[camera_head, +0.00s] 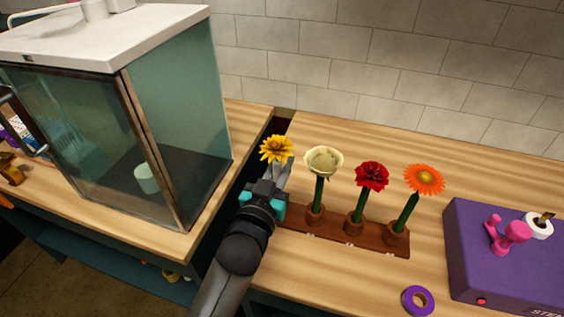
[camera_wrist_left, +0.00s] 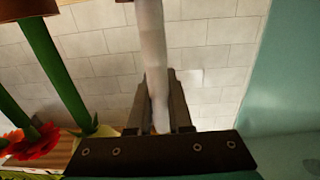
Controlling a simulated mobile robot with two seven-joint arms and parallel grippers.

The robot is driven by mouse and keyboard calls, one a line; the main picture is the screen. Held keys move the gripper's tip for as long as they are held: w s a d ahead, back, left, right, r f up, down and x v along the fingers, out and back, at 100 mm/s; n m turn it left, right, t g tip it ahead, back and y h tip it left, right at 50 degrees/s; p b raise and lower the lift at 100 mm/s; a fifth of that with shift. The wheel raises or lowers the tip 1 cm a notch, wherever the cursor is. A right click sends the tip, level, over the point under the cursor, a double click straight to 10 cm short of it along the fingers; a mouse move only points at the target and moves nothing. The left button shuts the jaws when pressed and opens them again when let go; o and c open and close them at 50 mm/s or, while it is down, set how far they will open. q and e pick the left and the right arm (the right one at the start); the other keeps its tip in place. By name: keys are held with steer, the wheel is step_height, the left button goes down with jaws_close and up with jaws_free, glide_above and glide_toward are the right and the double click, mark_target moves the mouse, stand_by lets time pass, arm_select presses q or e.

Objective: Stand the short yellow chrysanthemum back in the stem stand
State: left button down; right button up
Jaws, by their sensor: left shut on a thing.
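The yellow chrysanthemum (camera_head: 276,149) is upright above my left gripper (camera_head: 270,188), near the left end of the brown stem stand (camera_head: 290,217). In the left wrist view, the fingers (camera_wrist_left: 158,105) are shut on a pale stem (camera_wrist_left: 151,45), and a little yellow shows behind them. My gripper and arm hide the stem's lower end and the stand's left end in the head view, so I cannot tell whether the stem is in a hole. My right gripper is not in view.
A cream flower (camera_head: 324,161), a red flower (camera_head: 372,177) and an orange flower (camera_head: 424,180) stand in the stand, close to my gripper's right. A glass cabinet (camera_head: 177,120) is at left. A purple box (camera_head: 475,245) and purple ring (camera_head: 407,302) are at right.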

mark_target(276, 178)
arm_select(q)
steer(key=shift+f, duration=0.15)
steer(key=shift+c, duration=1)
jaws_free()
steer(key=shift+s, duration=0.1)
steer(key=shift+p+v, duration=1.25)
steer(key=shift+v, duration=1.1)
steer(key=shift+p+v, duration=0.8)
steer(key=shift+v, duration=1.3)
